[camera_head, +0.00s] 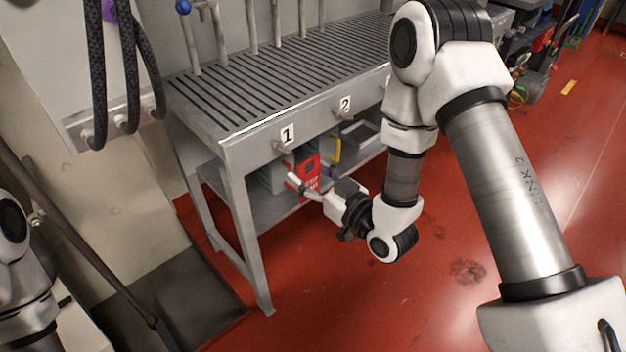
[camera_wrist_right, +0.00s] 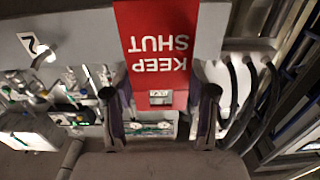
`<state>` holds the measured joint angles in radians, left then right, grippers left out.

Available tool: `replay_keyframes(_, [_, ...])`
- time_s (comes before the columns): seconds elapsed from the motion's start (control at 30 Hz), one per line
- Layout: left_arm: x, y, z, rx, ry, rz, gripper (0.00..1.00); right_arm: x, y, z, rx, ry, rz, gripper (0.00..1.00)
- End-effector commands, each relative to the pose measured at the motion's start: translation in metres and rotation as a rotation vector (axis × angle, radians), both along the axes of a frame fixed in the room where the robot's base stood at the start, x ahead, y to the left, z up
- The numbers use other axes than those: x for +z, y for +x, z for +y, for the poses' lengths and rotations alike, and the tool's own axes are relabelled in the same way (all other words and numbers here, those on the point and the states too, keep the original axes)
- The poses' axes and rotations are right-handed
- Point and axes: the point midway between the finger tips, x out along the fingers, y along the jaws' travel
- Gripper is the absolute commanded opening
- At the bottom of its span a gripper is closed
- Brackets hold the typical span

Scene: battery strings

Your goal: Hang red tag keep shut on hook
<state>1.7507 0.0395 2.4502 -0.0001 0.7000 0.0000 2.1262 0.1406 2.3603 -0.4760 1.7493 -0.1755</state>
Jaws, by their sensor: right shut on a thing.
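The red tag (camera_head: 309,166) hangs in front of the bench's front edge, just below and right of the label 1. In the right wrist view the tag (camera_wrist_right: 157,45) reads KEEP SHUT upside down. My right gripper (camera_head: 305,188) is shut on it; its two fingers (camera_wrist_right: 158,95) stand at either side of the tag's lower part in the wrist view. Hook 1 (camera_head: 280,146) is beside its label on the bench rail, and hook 2 (camera_head: 341,112) is farther right. Hook 2 (camera_wrist_right: 46,58) also shows at the wrist view's left. My left gripper is out of view.
The grey slatted bench (camera_head: 243,147) has a lower shelf (camera_head: 262,216) holding grey boxes and a yellow-handled item (camera_head: 335,149). Black hoses (camera_head: 129,70) hang at the left. A dark pole (camera_head: 80,245) slants at lower left. Red floor (camera_head: 400,310) is open in front.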

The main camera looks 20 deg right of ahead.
Motion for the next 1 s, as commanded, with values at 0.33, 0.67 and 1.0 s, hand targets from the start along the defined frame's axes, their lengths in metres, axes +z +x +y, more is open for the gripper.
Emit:
replay_keyframes(0.33, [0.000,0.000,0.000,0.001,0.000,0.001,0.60,-0.002,0.024,0.009,0.000,0.000,-0.002,0.33])
replay_keyframes(0.67, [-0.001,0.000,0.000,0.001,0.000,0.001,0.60,-0.005,0.046,0.017,0.000,0.000,-0.001,0.33])
replay_keyframes(1.0, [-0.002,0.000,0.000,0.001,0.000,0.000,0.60,-0.006,0.069,0.025,0.000,-0.001,-0.001,0.33])
